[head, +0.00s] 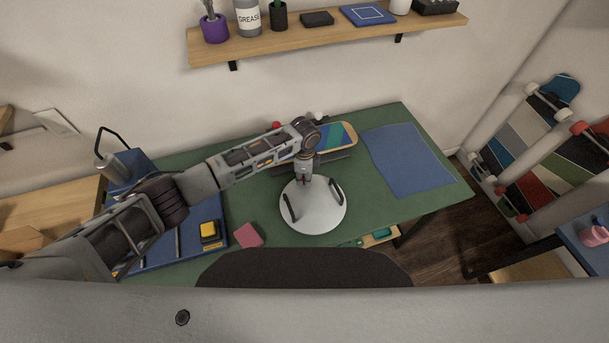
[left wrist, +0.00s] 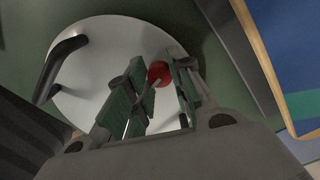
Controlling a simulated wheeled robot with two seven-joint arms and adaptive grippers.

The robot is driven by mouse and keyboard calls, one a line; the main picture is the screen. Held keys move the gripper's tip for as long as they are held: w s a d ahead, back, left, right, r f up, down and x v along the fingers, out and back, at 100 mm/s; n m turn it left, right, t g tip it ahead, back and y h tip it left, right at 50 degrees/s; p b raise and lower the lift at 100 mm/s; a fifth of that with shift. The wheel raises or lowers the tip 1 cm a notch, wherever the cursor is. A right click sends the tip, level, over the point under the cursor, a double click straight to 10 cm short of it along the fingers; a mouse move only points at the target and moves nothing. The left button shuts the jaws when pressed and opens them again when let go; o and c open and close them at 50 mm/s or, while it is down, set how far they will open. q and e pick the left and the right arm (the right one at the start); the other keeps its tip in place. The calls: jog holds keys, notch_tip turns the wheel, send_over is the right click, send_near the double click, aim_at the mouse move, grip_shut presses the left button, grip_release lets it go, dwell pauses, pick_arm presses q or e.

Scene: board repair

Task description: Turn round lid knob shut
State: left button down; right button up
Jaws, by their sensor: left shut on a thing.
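A round white lid (head: 318,217) lies on the green table, with dark curved handles at two sides. In the left wrist view the lid (left wrist: 100,55) lies beneath my fingers, and one dark handle (left wrist: 58,62) shows at its left. A small red knob (left wrist: 159,72) shows between the green-padded fingers of my left gripper (left wrist: 163,84), which is shut on it. In the head view my left gripper (head: 304,182) points down over the lid's upper middle, and the knob is hidden there. My right gripper is in neither view.
A skateboard deck (head: 341,138) lies behind the lid. A blue mat (head: 408,160) covers the table's right end. A pink block (head: 248,235) and a blue tray (head: 165,250) with a yellow item are at the left. A shelf (head: 330,35) hangs above.

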aim_at(304, 178)
pick_arm(q)
jog(key=shift+m, duration=0.6)
jog(key=c, duration=1.2)
grip_release()
jog(key=shift+c, duration=0.2)
jog(key=shift+r, duration=0.1)
notch_tip(304, 178, up, 12)
